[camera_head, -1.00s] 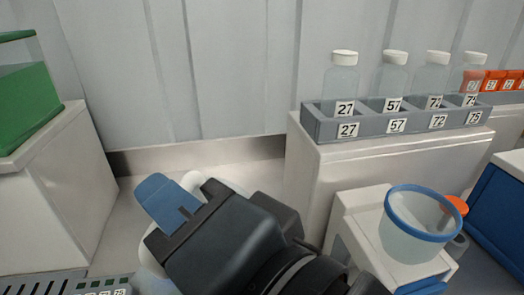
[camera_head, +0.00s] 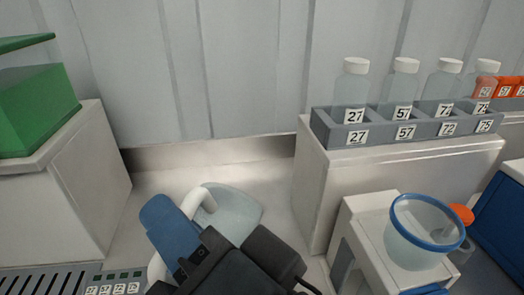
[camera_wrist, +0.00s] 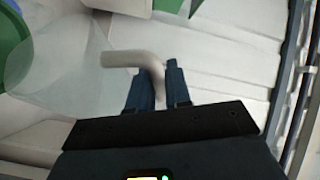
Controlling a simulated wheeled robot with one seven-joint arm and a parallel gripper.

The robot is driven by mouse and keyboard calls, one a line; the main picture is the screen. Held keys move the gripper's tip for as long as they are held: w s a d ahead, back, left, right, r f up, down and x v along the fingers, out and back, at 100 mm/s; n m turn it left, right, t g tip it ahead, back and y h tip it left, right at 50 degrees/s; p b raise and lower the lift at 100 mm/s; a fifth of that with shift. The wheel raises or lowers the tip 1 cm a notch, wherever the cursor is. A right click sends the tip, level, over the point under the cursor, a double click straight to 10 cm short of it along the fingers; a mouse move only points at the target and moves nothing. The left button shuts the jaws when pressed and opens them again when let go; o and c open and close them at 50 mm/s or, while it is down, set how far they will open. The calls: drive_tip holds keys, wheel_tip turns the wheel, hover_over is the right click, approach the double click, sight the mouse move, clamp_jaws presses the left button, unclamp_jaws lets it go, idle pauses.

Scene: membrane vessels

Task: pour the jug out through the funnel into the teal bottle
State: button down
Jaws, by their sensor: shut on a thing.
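The jug (camera_head: 240,212) is a translucent pale vessel with a white curved handle (camera_head: 206,204). My gripper (camera_head: 176,225) has blue fingers and is shut on this handle. In the wrist view the handle (camera_wrist: 130,60) runs between the two fingers, and the clear jug body (camera_wrist: 65,65) spreads to the left. The jug's tilt and contents are hard to tell. A translucent bowl with a blue rim (camera_head: 392,238) stands on a white block at the lower right; I cannot tell whether it is the funnel. I cannot make out a teal bottle.
A grey rack (camera_head: 420,130) of white-capped numbered bottles stands on a cabinet at the right. A green container (camera_head: 35,110) sits on a white cabinet at the left. An orange cap (camera_head: 462,214) shows behind the bowl. A vented panel (camera_head: 45,283) lies at the lower left.

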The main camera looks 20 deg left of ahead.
drive_tip(key=shift+s, duration=0.35)
drive_tip(key=shift+n, duration=0.3)
drive_tip(key=shift+r+p, duration=0.1)
drive_tip(key=shift+p, duration=0.2)
idle(1.2)
drive_tip(key=shift+w+r+m+p, duration=0.1)
drive_tip(key=shift+w+m+p, duration=0.5)
drive_tip(key=shift+p, duration=0.65)
drive_tip(key=w+f+m+g+h, duration=0.35)
drive_tip(key=w+m, duration=0.45)
drive_tip(key=w, duration=0.4)
drive_tip(key=r+m+g, duration=0.1)
drive_tip(key=m+g, duration=0.1)
drive_tip(key=r+m+g, duration=0.3)
drive_tip(key=m+g, duration=0.1)
drive_tip(key=m, duration=0.1)
drive_tip(key=shift+w+a+r+g+y, duration=0.1)
drive_tip(key=shift+w+r+g+y, duration=0.15)
drive_tip(key=shift+r+g, duration=0.1)
idle(1.4)
drive_tip(key=shift+s, duration=0.1)
